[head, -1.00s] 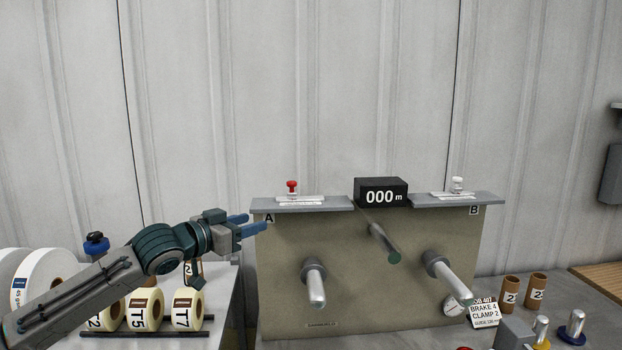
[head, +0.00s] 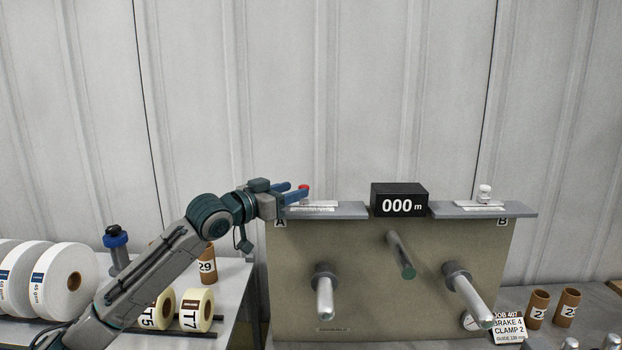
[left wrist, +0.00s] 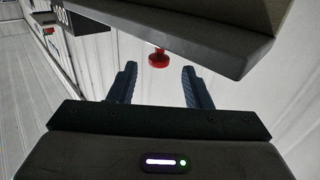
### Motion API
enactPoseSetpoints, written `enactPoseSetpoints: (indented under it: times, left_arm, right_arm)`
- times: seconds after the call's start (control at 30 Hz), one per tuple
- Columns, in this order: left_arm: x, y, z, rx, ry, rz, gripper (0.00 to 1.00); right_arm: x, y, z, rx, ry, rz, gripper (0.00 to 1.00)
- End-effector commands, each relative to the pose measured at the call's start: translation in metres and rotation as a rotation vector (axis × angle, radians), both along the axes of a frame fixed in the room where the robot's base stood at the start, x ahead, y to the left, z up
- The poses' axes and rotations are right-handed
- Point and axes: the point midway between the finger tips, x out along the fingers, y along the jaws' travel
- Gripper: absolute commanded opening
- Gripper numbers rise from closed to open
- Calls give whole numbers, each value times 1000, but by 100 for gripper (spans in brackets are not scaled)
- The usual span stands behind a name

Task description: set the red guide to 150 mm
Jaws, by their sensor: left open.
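The red guide (head: 304,187) is a red knob on a white scale strip (head: 312,205) on top of shelf A (head: 348,210), at the left of the machine. In the head view my left gripper (head: 297,192) is at the knob and partly covers it. In the left wrist view the left gripper (left wrist: 158,80) is open, and the red knob (left wrist: 159,59) shows between and just beyond its fingertips, apart from both fingers. The scale marks are too small to read. My right gripper is not in view.
A black display reading 000 m (head: 399,200) stands right of shelf A. A white knob (head: 485,192) sits on shelf B (head: 520,209). Metal spindles (head: 325,295) stick out of the panel below. Tape rolls (head: 197,310) and large white rolls (head: 70,281) stand at the left.

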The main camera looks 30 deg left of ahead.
Motion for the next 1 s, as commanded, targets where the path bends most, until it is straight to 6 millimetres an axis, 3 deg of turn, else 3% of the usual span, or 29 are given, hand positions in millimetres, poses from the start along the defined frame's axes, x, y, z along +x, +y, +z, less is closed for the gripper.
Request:
enactPoseSetpoints:
  times: [0.03, 0.17, 0.6, 1.0]
  left_arm:
    - [5, -2, 4, -7, -2, -2, 44]
    - [18, -6, 4, -6, -1, -4, 44]
    - [61, -16, 2, -2, 0, -2, 44]
    - [66, -17, -1, 1, 1, -3, 44]
  right_arm:
    - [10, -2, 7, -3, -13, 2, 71]
    - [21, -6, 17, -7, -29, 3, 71]
    - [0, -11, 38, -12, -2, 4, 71]
    - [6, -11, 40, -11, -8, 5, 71]
